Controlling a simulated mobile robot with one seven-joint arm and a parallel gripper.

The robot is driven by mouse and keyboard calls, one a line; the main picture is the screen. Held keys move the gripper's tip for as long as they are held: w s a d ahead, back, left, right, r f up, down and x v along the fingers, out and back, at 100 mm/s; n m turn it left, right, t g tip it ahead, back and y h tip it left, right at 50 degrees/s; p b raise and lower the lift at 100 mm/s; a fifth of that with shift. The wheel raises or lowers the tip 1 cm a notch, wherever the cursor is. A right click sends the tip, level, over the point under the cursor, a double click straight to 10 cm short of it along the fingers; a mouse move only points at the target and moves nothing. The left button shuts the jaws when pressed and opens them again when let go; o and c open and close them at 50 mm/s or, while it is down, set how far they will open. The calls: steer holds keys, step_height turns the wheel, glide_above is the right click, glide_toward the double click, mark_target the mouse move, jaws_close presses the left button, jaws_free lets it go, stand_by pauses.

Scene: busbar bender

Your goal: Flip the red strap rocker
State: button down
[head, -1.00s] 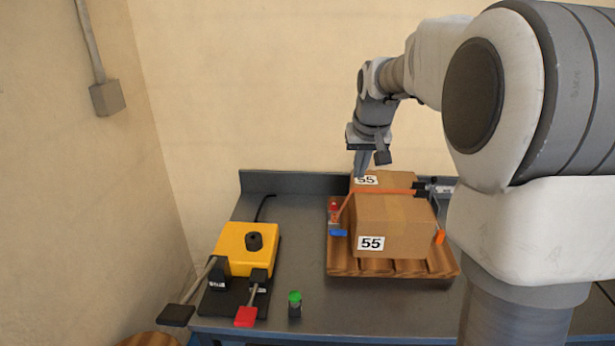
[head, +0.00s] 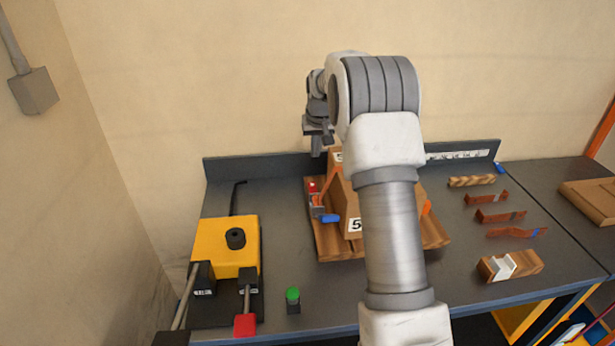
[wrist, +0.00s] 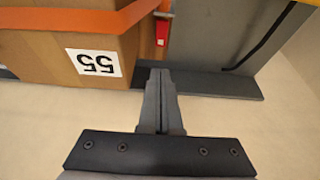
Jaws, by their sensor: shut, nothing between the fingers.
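The red strap rocker (head: 312,188) is a small red piece on a strap fitting at the left side of the cardboard box (head: 345,190). In the wrist view the red rocker (wrist: 162,32) shows just beyond my fingertips, beside the box (wrist: 40,55). An orange strap (wrist: 85,20) runs across the box toward the fitting. My gripper (head: 317,150) hangs behind and above the rocker in the head view. In the wrist view my gripper (wrist: 160,72) has its fingers shut together and empty, apart from the rocker. My arm hides much of the box in the head view.
The box sits on a wooden pallet (head: 325,250) on the grey table. A yellow machine (head: 228,245) with levers stands at left, with a green button (head: 292,295) nearby. Bent copper bars (head: 500,216) lie at right. A low upstand (head: 235,168) edges the table's back.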

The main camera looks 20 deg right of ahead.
mark_target(313, 184)
steer(key=shift+w+f, duration=0.15)
steer(key=shift+w, duration=0.05)
steer(key=x, duration=1.4)
steer(key=shift+s+f, duration=0.15)
steer(key=shift+s, duration=0.25)
steer(key=shift+f, duration=0.1)
